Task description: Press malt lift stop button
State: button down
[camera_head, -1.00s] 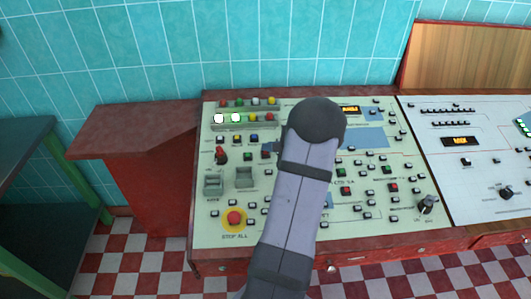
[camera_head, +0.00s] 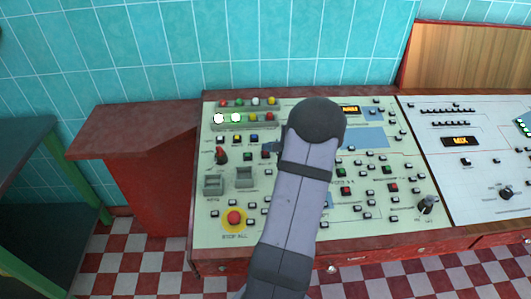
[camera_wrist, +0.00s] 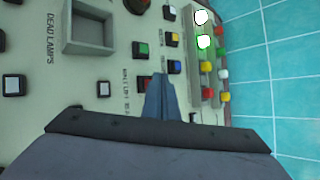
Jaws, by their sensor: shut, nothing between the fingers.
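A red button (camera_wrist: 143,81) sits beside a label that seems to read "MALT LIFT" in the wrist view, with a green button (camera_wrist: 141,49) just above it. My gripper (camera_wrist: 160,78) is shut and empty, its tip right next to the red button on the wall side. I cannot tell whether it touches the panel. In the head view my gripper (camera_head: 270,147) shows only as a small dark end left of my arm. The green button (camera_head: 248,157) shows just below left of it; the red button is mostly hidden there.
Yellow and blue buttons (camera_wrist: 174,67) lie close on the wall side. Lit lamps (camera_head: 227,118) and coloured lamps stand in raised strips behind. A red knob (camera_head: 221,156), grey square frames (camera_head: 244,177) and the "STOP ALL" button (camera_head: 234,218) are to the left and front.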

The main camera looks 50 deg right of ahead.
jog(key=shift+w+d+f+b, duration=0.1)
jog(key=shift+f+b, duration=0.65)
jog(key=shift+b, duration=0.45)
dwell(0.8)
jog(key=shift+r, duration=0.1)
dwell(0.3)
jog(key=shift+r, duration=0.65)
jog(key=r+p, duration=0.2)
jog(key=r, duration=0.1)
jog(key=s+a+r+p, duration=0.1)
jog(key=r, duration=0.1)
dwell(0.4)
dwell(0.6)
